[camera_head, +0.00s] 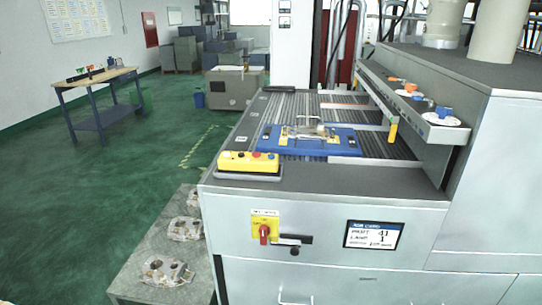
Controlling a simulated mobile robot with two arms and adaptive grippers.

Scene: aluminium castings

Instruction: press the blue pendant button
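A yellow pendant box (248,162) lies at the front left corner of the machine's top. A row of small buttons runs along its upper face, with a red one (257,154) near the middle. A small dark blue button (272,156) seems to be at its right end, but it is too small to be sure. Neither of my grippers shows in this view.
A blue fixture (348,143) with a casting stands behind the pendant on the slatted bed. A ledge (462,130) with small coloured parts runs along the right. Castings (167,270) lie on a lower bench at left. The green floor is open.

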